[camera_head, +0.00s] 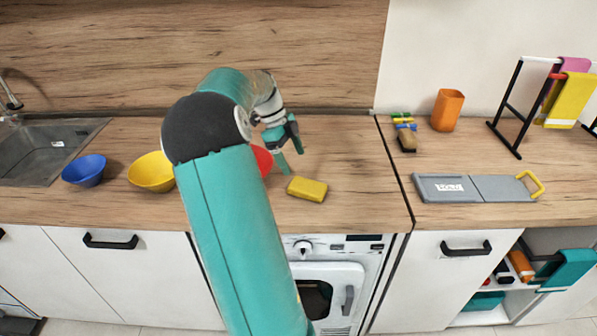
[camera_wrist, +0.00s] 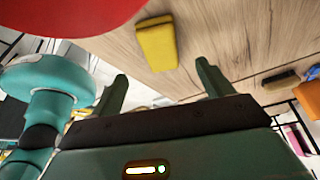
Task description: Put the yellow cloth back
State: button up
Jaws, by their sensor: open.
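A yellow cloth (camera_head: 570,100) hangs over the rack (camera_head: 507,108) at the right, in front of a pink cloth (camera_head: 567,68). A separate yellow block (camera_head: 307,189), like a sponge or a folded cloth, lies flat on the wooden counter. It also shows in the wrist view (camera_wrist: 157,43), ahead of the fingers. My gripper (camera_head: 291,158) is open and empty above the counter, just behind and left of the yellow block in the head view. In the wrist view, my gripper's fingers (camera_wrist: 162,74) are wide apart and touch nothing.
A red bowl (camera_head: 263,160) is partly hidden behind my arm. Yellow (camera_head: 150,172) and blue (camera_head: 86,170) bowls stand left, near the sink (camera_head: 42,150). Right are an orange cup (camera_head: 447,110), a brush (camera_head: 406,138) and a grey board (camera_head: 475,188). The counter right of the block is clear.

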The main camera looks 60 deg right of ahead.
jog(key=w+a+r+n+t, duration=0.25)
jog(key=a+n, duration=0.35)
jog(key=a, duration=0.3)
jog(key=w+a+r+n+t, duration=0.2)
jog(key=w+a+r+n, duration=0.15)
jog(key=a+n, duration=0.4)
jog(key=w+a+r+n+t, duration=0.2)
jog(key=a+r+n, duration=0.25)
jog(key=a, duration=0.65)
jog(key=s+a+f+n+t, duration=0.1)
jog(key=s+a+n, duration=0.3)
jog(key=a+n, duration=0.4)
jog(key=s+a+f+n+t, duration=0.1)
jog(key=s+a+n+t, duration=0.1)
jog(key=s+a+n, duration=0.3)
jog(key=a+n, duration=0.4)
jog(key=a, duration=0.4)
jog(key=shift+a+t, duration=0.15)
jog(key=shift+t, duration=0.2)
